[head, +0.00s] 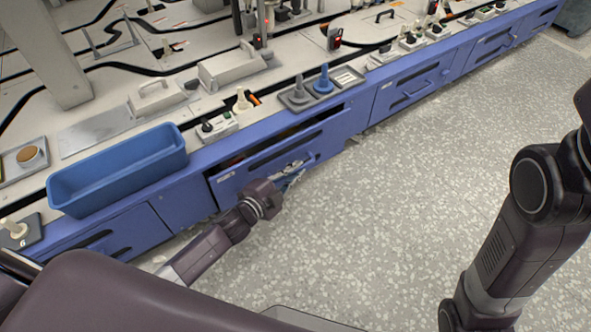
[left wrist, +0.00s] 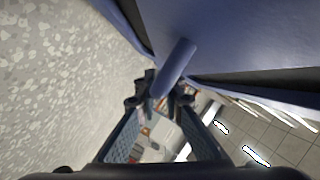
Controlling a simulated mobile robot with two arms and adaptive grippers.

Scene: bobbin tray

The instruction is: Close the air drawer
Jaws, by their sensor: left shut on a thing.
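The blue air drawer (head: 325,141) is in the front of the long workbench, slightly pulled out, with a dark gap along its top edge. My left gripper (head: 292,172) is at its front, by the handle. In the left wrist view the drawer's blue front (left wrist: 235,35) fills the top, and its round blue handle (left wrist: 178,66) runs down between the fingertips. The left gripper (left wrist: 160,97) is shut on this handle. The gripper hides part of the handle in the head view. My right arm shows at the right; its gripper is out of view.
A blue bin (head: 120,168) stands on the bench edge at the left. Grey and blue cones on trays (head: 347,76) stand above the drawer. Another closed drawer (head: 412,85) is to the right. The speckled floor (head: 400,190) in front is clear.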

